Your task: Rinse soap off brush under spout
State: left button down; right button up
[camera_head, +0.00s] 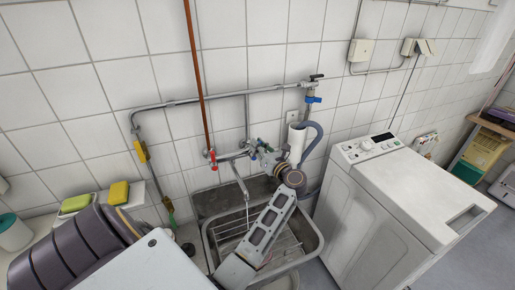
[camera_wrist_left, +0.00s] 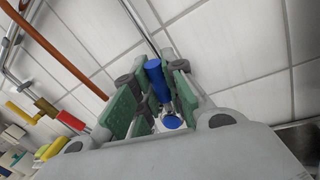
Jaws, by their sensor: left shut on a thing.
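The left gripper (camera_head: 262,148) is at the wall tap, above the sink. In the left wrist view its green-padded fingers (camera_wrist_left: 155,98) are shut around a blue cylinder (camera_wrist_left: 156,76), which looks like the tap's blue handle. The tap's red handle (camera_head: 211,157) stands free to the left. The spout (camera_head: 240,180) slants down over the sink (camera_head: 209,251). A thin pale line below the spout may be water; I cannot tell. I cannot make out the brush, and my arm hides part of the basin. The right gripper is not in view.
A white washing machine (camera_head: 370,205) stands close on the right. Yellow-and-green sponges (camera_head: 119,192) lie on the left. A copper pipe (camera_head: 194,60) runs down the tiled wall.

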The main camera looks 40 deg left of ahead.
pick_arm(q)
jog(key=c, duration=1.5)
grip_release()
jog(key=shift+o, duration=0.2)
jog(key=shift+r, duration=5.05)
